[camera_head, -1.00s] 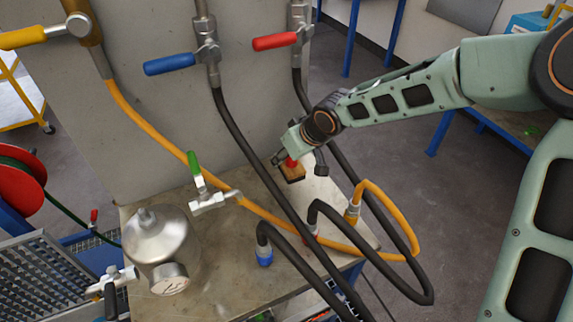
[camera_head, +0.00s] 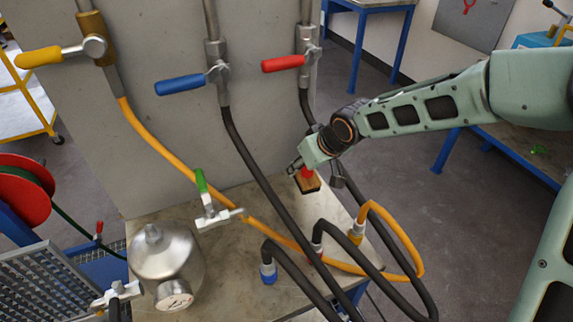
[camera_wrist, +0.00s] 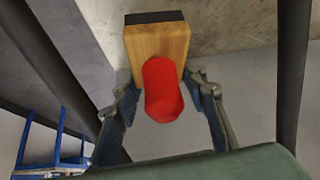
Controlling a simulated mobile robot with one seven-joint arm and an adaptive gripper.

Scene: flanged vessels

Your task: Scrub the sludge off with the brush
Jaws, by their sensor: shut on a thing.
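My gripper (camera_head: 316,170) is shut on the brush. The brush shows a red handle and a wooden block (camera_head: 309,184) in the head view. In the wrist view the wooden block (camera_wrist: 157,47) has a dark bristle edge on top, and the red handle (camera_wrist: 162,90) sits between the fingers (camera_wrist: 163,108). The brush is near the right back part of the bench top (camera_head: 215,262), behind the hoses; I cannot tell whether it touches the surface. A metal vessel (camera_head: 165,258) with a gauge stands at the left of the bench. No sludge can be made out.
Orange hose (camera_head: 150,143) and black hoses (camera_head: 250,150) hang from the panel's valves and loop across the bench near my gripper. Yellow, blue and red valve levers stick out of the panel (camera_head: 150,60). A green-handled valve (camera_head: 207,205) lies mid-bench. A red reel (camera_head: 22,195) stands left.

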